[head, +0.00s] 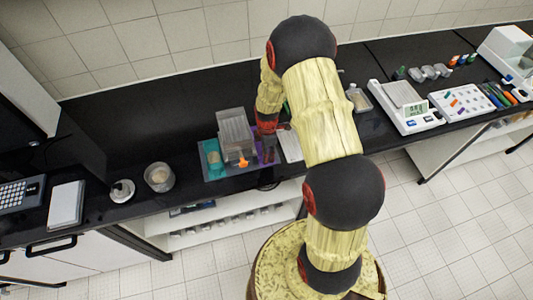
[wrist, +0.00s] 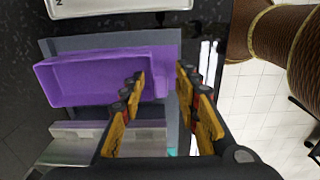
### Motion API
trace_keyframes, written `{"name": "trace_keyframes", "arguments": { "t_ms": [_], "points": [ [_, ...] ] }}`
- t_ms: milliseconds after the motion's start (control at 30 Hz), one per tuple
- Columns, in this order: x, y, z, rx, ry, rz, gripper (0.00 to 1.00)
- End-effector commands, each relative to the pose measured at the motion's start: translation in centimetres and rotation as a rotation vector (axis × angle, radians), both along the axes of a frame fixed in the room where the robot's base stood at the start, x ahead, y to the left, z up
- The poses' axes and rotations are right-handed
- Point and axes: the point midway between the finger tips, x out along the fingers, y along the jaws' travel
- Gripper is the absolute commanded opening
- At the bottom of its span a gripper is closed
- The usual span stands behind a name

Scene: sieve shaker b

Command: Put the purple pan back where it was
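The purple pan (wrist: 95,82) lies in the grey-blue tray (wrist: 168,44) in the wrist view, its long side running left to right. In the head view only a bit of the purple pan (head: 261,158) shows beside my arm. My gripper (wrist: 160,76) is open, its fingers apart. In the wrist view the left finger overlaps the pan's right end and the right finger is past it. I cannot tell whether they touch it. In the head view my gripper (head: 268,160) is over the right part of the tray (head: 214,178).
A clear grey stack (head: 235,130), a teal pan (head: 211,158) and an orange item (head: 242,162) share the tray. A jar (head: 159,177) stands to the left. A scale (head: 404,105) is to the right. The black bench (head: 110,130) is clear behind the jar.

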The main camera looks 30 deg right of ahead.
Motion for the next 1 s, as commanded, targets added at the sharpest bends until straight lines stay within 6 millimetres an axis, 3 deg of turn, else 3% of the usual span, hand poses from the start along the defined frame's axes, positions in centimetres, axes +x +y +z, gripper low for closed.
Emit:
{"name": "trace_keyframes", "arguments": {
  "t_ms": [500,833,933,1000],
  "points": [
    [0.1,-0.1,10.0,-0.001,-0.004,0.0,0.32],
    [0.1,0.2,13.7,-0.004,-0.013,-0.021,0.32],
    [-0.1,1.2,16.8,-0.01,-0.044,-0.094,0.32],
    [-0.5,2.4,20.1,-0.013,-0.08,-0.178,0.32]
  ]
}}
